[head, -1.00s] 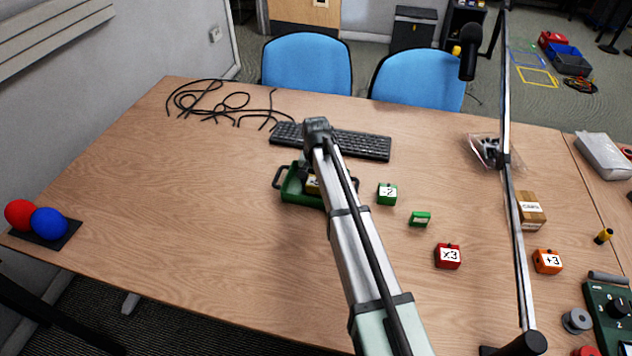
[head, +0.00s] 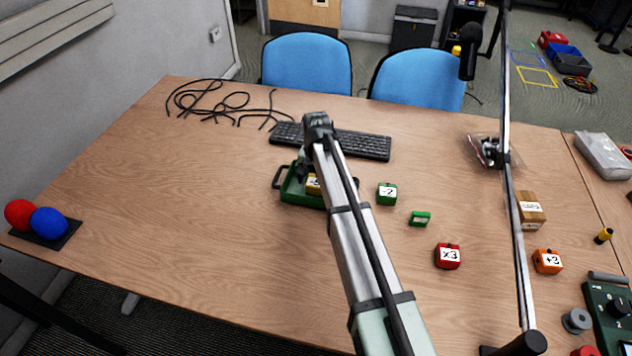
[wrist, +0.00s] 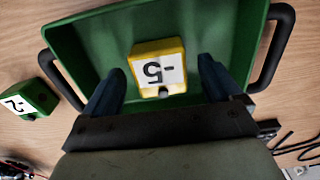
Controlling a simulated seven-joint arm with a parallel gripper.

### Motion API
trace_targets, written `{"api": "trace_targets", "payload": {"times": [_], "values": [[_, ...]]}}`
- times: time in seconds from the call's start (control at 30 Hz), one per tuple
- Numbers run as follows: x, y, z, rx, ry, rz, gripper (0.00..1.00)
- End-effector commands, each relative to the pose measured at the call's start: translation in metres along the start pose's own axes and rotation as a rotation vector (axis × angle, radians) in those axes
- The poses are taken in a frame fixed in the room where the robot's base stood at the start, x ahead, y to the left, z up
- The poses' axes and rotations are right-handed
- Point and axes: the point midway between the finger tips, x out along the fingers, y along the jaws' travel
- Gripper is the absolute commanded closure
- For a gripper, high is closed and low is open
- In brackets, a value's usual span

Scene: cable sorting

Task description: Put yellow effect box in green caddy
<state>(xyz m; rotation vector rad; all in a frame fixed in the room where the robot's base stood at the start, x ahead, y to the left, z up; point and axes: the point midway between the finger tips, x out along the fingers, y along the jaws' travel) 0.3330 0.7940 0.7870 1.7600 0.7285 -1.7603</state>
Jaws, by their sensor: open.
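The yellow effect box (wrist: 158,67), with a white "-5" label, lies inside the green caddy (wrist: 88,50) in the wrist view. In the head view only part of the yellow box (head: 312,186) shows past my arm, inside the green caddy (head: 291,190). My gripper (wrist: 160,85) is open above the caddy, one finger on each side of the yellow box. Gaps show between both fingers and the box. In the head view my arm hides the fingertips and the caddy's right part.
A green "-2" box (head: 387,194) stands right of the caddy, with a small green piece (head: 420,219) and a red "x3" box (head: 447,256) beyond. A keyboard (head: 360,144) lies behind the caddy. Black cables (head: 215,103) lie back left.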

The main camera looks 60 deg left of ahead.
Motion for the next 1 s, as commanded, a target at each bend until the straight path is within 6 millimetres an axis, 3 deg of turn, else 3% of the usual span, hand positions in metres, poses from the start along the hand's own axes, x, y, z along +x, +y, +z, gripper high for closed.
{"api": "trace_targets", "payload": {"times": [0.3,0.5,0.7,1.0], "values": [[-0.06,0.0,-0.001,0.0,0.002,-0.001,0.08],[-0.089,0.0,-0.001,0.0,0.002,-0.001,0.08],[-0.103,0.0,0.0,0.0,0.0,0.0,0.08],[-0.105,0.0,0.0,0.0,0.0,0.0,0.08]]}}
